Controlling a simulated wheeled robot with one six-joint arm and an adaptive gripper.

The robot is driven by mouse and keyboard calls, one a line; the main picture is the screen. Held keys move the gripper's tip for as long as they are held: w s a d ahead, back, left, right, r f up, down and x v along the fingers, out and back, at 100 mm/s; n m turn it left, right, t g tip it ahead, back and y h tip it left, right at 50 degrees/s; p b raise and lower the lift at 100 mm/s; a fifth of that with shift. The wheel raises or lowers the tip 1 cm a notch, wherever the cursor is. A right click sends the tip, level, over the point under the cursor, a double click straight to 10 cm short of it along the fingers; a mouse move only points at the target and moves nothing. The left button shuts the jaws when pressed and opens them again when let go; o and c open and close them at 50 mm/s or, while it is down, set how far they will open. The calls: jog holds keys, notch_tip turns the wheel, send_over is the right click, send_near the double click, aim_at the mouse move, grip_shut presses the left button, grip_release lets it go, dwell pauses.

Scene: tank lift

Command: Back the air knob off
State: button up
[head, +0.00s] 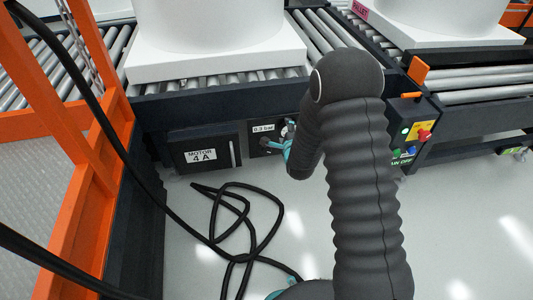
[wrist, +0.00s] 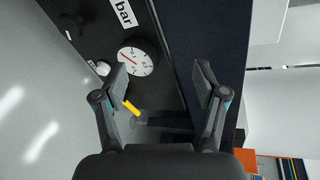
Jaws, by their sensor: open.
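The dark panel with the "0.3 bar" label (head: 263,127) is on the side of the conveyor frame. In the wrist view a white round gauge (wrist: 137,58) with a red needle shows beside the end of the label (wrist: 125,12). A dark knob-like part (wrist: 70,26) is at the upper left, and a small pale round part (wrist: 102,68) is by the gauge. I cannot tell which is the air knob. My gripper (wrist: 160,72) is open and empty in front of the panel, its left finger overlapping the gauge's edge. In the head view my arm hides part of this panel.
A yellow lever-like piece (wrist: 131,108) shows beside the left finger. A "MOTOR 4 A" box (head: 203,155) is left of the panel. A control box (head: 413,128) with a red button is at right. Black hose (head: 240,215) lies coiled on the floor. An orange frame (head: 85,150) stands left.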

notch_tip(320, 180, down, 11)
jog(key=s+a+m+t+y+b, duration=0.1)
jog(key=a+m, duration=0.2)
jog(key=m+t+y+b, duration=0.1)
jog(key=m+t, duration=0.1)
jog(key=m, duration=0.2)
send_near(266, 151)
jog(key=b+x, duration=0.1)
jog(key=x, duration=0.9)
jog(key=shift+w+f, duration=0.1)
jog(key=shift+w, duration=0.15)
jog(key=c, duration=1.2)
